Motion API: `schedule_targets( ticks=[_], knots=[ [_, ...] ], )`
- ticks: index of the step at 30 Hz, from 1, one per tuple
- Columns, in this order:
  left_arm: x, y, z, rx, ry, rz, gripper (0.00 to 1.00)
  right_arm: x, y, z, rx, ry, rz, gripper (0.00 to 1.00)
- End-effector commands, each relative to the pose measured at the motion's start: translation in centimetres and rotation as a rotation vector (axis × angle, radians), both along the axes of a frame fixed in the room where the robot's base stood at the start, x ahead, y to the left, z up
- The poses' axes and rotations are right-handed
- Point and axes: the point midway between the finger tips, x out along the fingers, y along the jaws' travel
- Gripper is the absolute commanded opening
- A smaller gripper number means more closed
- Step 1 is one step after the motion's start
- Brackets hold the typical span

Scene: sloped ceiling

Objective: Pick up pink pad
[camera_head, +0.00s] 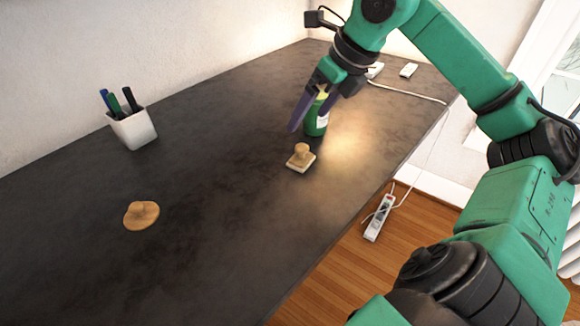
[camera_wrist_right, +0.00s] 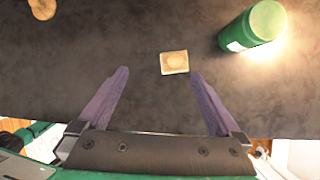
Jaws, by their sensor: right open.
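No clearly pink thing shows. A pale square pad-like base with a tan wooden knob (camera_head: 301,158) stands on the dark desk, in front of the green bottle; it shows from above in the right wrist view (camera_wrist_right: 174,63). A flat round tan piece with a knob (camera_head: 141,214) lies at the left; it is partly cut off in the wrist view (camera_wrist_right: 42,8). My right gripper (camera_head: 309,116) is open and empty above the desk, beside the bottle. In the wrist view its purple fingers (camera_wrist_right: 159,74) are apart, with the square piece just beyond them. My left gripper is not in view.
A green bottle (camera_head: 318,122) stands close to my right gripper, also in the wrist view (camera_wrist_right: 255,28). A white cup of pens (camera_head: 133,128) stands at the back left. A white cable (camera_head: 410,93) crosses the desk's right end. The middle of the desk (camera_head: 215,165) is clear.

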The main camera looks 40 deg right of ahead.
Motion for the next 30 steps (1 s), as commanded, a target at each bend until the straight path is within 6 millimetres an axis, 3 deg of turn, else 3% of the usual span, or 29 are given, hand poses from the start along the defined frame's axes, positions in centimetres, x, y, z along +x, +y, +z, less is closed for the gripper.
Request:
schedule_targets(
  ticks=[1,3,5,12,17,20,24,30],
  knots=[
    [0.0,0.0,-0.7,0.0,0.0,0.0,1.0,-0.8,-1.4,-0.1,-0.056,0.022,-0.036,1.0],
    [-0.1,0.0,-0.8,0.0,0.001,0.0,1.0,-1.3,-2.3,-0.2,-0.088,0.047,-0.059,1.0],
    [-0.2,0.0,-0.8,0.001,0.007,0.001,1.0,-1.1,-2.3,-1.0,-0.09,0.052,-0.06,1.0],
    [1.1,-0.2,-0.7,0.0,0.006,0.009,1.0,1.3,-1.9,-6.7,-0.085,0.054,-0.055,1.0],
    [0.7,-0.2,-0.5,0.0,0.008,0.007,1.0,2.2,-1.8,-8.4,-0.085,0.052,-0.055,1.0],
    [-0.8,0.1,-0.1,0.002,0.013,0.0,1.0,3.0,-1.7,-9.5,-0.083,0.054,-0.053,1.0],
    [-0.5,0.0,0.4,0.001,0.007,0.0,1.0,4.2,-1.6,-12.2,-0.082,0.053,-0.055,1.0],
    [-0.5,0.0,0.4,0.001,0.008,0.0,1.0,4.5,-1.7,-13.0,-0.085,0.05,-0.056,1.0]
  ],
)
